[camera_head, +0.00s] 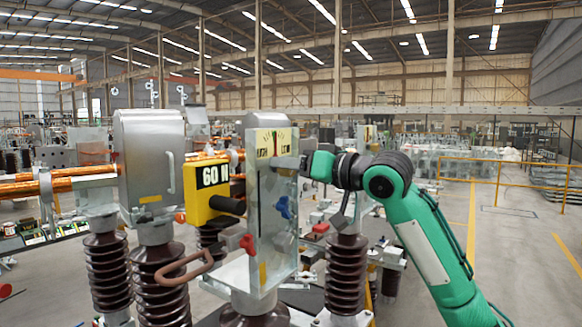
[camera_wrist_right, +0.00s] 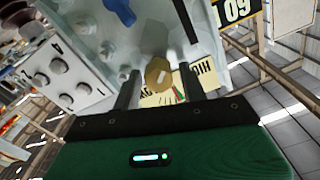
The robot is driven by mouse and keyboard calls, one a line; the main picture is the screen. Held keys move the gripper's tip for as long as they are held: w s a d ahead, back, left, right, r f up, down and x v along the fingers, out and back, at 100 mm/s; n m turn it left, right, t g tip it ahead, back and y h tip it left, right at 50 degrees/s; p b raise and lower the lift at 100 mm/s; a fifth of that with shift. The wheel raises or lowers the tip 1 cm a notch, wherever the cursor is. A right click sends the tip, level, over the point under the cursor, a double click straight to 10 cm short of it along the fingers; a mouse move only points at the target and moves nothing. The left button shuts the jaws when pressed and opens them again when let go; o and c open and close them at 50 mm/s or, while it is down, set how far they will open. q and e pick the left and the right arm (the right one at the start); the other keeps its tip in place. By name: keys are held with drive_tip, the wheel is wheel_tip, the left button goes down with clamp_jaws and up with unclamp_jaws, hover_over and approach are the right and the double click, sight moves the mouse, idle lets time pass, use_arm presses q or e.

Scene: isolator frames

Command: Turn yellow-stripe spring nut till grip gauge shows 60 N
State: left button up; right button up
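A tan-yellow round nut (camera_wrist_right: 158,72) sits on the pale metal frame in the right wrist view; I cannot make out a separate stripe. My right gripper (camera_wrist_right: 160,84) has its two dark fingers apart, one on each side of the nut, with gaps visible. In the head view my right gripper (camera_head: 290,163) is at the upper right side of the upright metal frame (camera_head: 256,235), and the nut is hidden there. A cream card (camera_head: 272,142) with high and low marks tops the frame; it also shows upside down in the wrist view (camera_wrist_right: 180,86). My left gripper is not in view.
A yellow block reading "60 N" (camera_head: 206,190) stands left of the frame. A blue knob (camera_head: 284,207) and a red knob (camera_head: 247,243) are on the frame. A grey cabinet (camera_head: 148,160) and brown ribbed insulators (camera_head: 160,285) crowd the left. The floor at right is open.

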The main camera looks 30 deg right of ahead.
drive_tip(key=shift+s, duration=0.1)
drive_tip(key=b+v, duration=0.6)
drive_tip(key=v, duration=0.7)
drive_tip(key=shift+s+d+b, duration=0.2)
drive_tip(key=shift+s+b, duration=0.1)
drive_tip(key=shift+b, duration=0.1)
drive_tip(key=shift+f, duration=0.1)
